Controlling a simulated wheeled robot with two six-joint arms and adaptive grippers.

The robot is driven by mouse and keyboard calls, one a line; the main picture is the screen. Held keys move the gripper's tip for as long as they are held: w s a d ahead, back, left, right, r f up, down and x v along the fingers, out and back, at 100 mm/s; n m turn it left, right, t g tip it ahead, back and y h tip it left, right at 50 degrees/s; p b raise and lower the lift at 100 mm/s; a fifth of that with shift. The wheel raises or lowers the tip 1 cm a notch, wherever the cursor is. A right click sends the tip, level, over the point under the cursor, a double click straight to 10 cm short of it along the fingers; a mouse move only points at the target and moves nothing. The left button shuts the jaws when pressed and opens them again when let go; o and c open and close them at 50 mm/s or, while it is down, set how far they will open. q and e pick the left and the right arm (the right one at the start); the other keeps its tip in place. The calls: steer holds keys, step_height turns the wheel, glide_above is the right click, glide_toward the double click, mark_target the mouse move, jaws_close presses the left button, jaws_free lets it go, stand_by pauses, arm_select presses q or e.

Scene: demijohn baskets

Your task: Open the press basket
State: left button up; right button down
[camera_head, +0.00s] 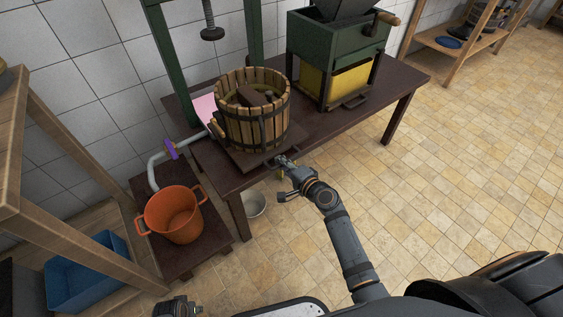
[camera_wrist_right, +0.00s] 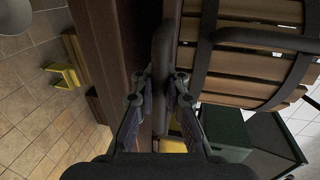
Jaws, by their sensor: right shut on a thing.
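The press basket (camera_head: 252,122) is a round tub of wooden slats with dark metal hoops. It stands upright on a dark board (camera_head: 243,158) on the table, and dark pieces lie inside its top. My right gripper (camera_head: 283,161) is at the board's front edge, below the basket. In the right wrist view, its fingers (camera_wrist_right: 160,95) are shut on a dark bar handle (camera_wrist_right: 162,55), with the slats (camera_wrist_right: 245,65) close beside it. My left gripper (camera_head: 178,307) shows only partly at the bottom left edge, and its jaws are unclear.
The dark table (camera_head: 325,135) also bears a green and yellow crusher (camera_head: 335,75). The press screw (camera_head: 208,20) hangs above, behind the basket. An orange bucket (camera_head: 172,215) stands on a low stand at left, with a pipe above. The tiled floor (camera_head: 450,190) at right is clear.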

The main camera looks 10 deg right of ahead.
steer(key=c, duration=1.4)
jaws_free()
steer(key=shift+s, duration=0.1)
steer(key=v, duration=1.1)
steer(key=shift+s+d+r, duration=0.1)
steer(key=shift+s+d, duration=0.1)
steer(key=shift+s, duration=0.1)
